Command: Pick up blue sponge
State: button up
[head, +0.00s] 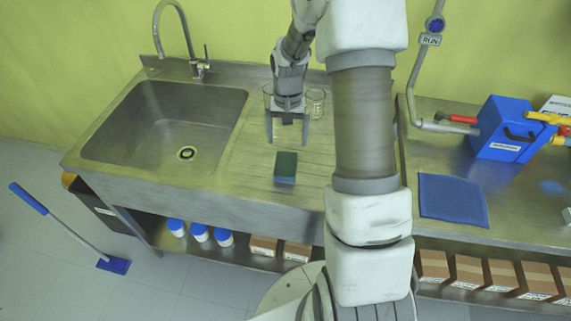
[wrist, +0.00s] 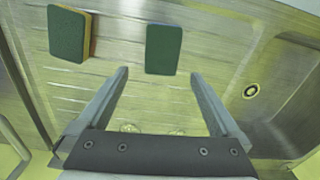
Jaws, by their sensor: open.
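The blue sponge (head: 286,167) lies on the ribbed steel drainboard, right of the sink; its top is dark green and its front side bluish. It also shows in the wrist view (wrist: 163,49), at the upper middle, just beyond my fingertips. My gripper (head: 287,142) is open and empty, with its fingers pointing down behind the sponge in the head view. In the wrist view my gripper (wrist: 158,73) has its fingers spread wider than the sponge, with nothing between them. I cannot tell its exact height above the board.
A second green-topped sponge with a yellow side (wrist: 70,33) lies left in the wrist view; I cannot see it in the head view. A glass beaker (head: 316,102) stands by my gripper. The sink (head: 165,120) is left; a blue mat (head: 452,199) lies right.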

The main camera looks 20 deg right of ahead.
send_over(286, 163)
jog(key=f, duration=0.4)
jog(key=shift+d+f, duration=0.2)
jog(key=shift+f, duration=0.05)
jog(key=shift+a+f+p, duration=0.15)
jog(key=shift+f+p, duration=0.3)
jog(key=shift+f, duration=0.9)
jog(key=shift+a+f+p, duration=0.1)
jog(key=shift+f+p, duration=0.3)
jog(key=shift+f, duration=0.9)
jog(key=shift+c, duration=0.3)
jog(key=c, duration=1.1)
